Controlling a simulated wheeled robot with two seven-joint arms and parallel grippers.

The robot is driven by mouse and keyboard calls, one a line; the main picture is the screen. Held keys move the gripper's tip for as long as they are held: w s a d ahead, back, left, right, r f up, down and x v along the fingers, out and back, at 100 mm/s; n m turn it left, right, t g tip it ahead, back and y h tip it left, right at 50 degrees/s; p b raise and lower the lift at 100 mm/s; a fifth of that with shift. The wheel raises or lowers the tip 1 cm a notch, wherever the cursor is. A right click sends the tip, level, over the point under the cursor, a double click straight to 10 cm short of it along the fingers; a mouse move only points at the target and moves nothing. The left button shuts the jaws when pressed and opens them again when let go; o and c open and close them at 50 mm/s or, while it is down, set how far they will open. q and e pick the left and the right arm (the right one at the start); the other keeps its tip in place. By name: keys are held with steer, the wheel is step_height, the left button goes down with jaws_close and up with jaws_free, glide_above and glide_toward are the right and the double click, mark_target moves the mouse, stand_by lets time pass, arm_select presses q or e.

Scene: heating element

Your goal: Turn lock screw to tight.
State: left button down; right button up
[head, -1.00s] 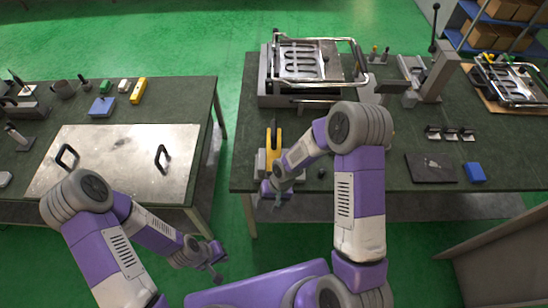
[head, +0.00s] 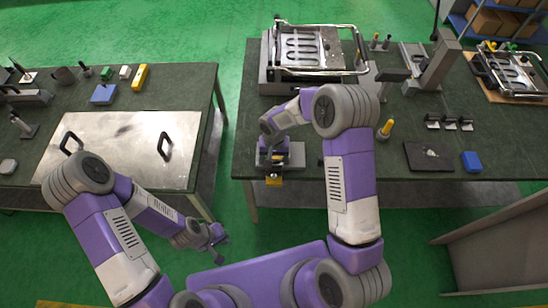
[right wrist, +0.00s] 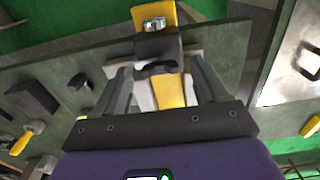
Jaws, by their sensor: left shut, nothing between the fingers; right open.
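A grey fixture with yellow parts (head: 273,181) sits at the front edge of the right table, partly hidden by my right gripper (head: 279,150). In the right wrist view, a metal screw or nut (right wrist: 154,23) sits on the yellow plate beyond a dark block (right wrist: 158,46); I cannot tell for sure that it is the lock screw. My right gripper (right wrist: 165,88) is open, its fingers on either side of the fixture's yellow strip (right wrist: 168,90); contact is unclear. My left gripper (head: 217,240) is shut and empty, low between the tables.
A heating element in a metal frame (head: 310,48) stands behind the fixture. A yellow-handled tool (head: 385,129), a dark plate (head: 428,156) and a blue block (head: 472,161) lie to the right. The left table holds a metal plate (head: 120,150) with black handles.

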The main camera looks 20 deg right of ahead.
steer(key=shift+f, duration=0.3)
